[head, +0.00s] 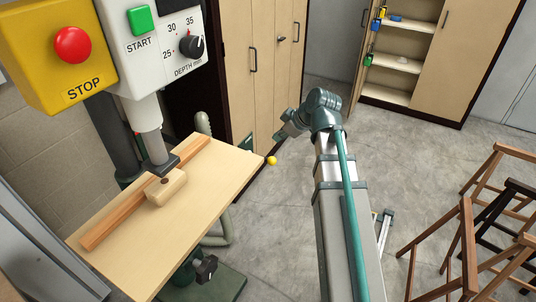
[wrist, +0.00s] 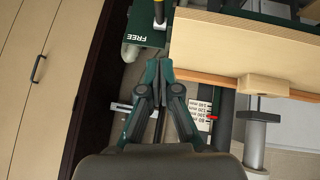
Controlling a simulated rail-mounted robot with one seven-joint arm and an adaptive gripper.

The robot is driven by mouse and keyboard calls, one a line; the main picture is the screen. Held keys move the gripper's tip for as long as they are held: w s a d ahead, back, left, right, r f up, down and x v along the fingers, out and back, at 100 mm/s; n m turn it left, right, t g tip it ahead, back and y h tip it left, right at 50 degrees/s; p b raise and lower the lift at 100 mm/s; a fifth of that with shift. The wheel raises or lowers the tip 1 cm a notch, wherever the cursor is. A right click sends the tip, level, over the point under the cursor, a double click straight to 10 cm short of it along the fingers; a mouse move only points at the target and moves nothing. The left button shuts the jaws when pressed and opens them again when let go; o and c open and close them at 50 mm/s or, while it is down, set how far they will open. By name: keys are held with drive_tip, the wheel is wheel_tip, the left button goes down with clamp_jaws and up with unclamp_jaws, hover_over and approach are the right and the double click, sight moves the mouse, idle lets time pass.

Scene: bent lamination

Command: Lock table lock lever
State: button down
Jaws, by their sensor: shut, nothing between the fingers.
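The table lock lever shows its yellow knob (head: 271,160) at the right corner of the drill press table (head: 215,196) in the head view. In the wrist view the lever (wrist: 158,12) is at the top edge, partly cut off, beside a green plate (wrist: 143,38) marked FREE. My gripper (wrist: 158,64) is shut and empty, its tips a little below the plate and lever in the wrist view. In the head view my gripper (head: 280,136) is just above and right of the knob, apart from it. Any LOCK marking is not visible.
A wood fence (head: 105,229) and a block (head: 167,187) lie on the table under the drill's quill. The STOP button (head: 73,45) and START button (head: 139,19) are above. Wooden stools (head: 468,235) stand at right.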

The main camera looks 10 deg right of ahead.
drive_tip(key=shift+w+f, duration=0.1)
drive_tip(key=p, duration=0.4)
hover_over(267, 159)
wheel_tip(267, 159, down, 9)
drive_tip(key=shift+f, duration=1.25)
drive_tip(key=shift+f, duration=0.15)
